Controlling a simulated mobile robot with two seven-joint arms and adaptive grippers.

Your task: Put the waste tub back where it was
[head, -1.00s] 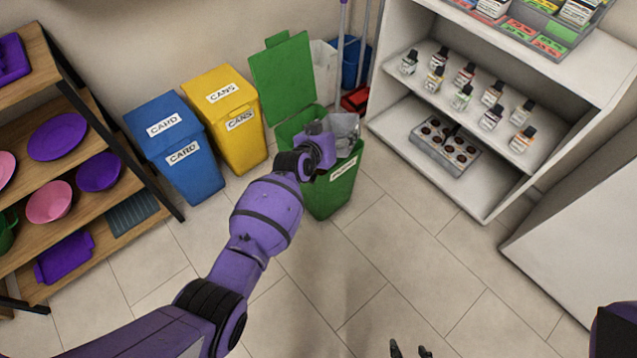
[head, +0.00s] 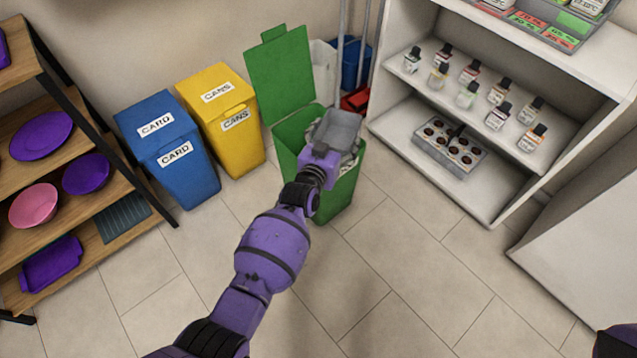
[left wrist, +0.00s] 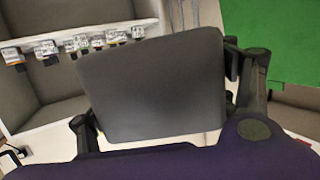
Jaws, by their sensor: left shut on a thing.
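The waste tub (head: 340,126) is a small grey tub, held over the mouth of the open green bin (head: 337,203). My left gripper (head: 325,152) is shut on it, reaching in from the front of the bin. In the left wrist view the tub (left wrist: 155,85) shows as a dark grey flat face with rounded corners, between the fingers of my left gripper (left wrist: 165,118). The tub looks tilted; its inside cannot be made out. The gripper and tub hide part of the bin's opening. My right gripper is not in view.
The green bin's raised lid (head: 280,75) stands behind the tub. A yellow cans bin (head: 240,145) and blue card bin (head: 188,182) stand left. A white shelf unit (head: 400,130) with bottles and a grey muffin tray (head: 450,150) is right. The floor in front is clear.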

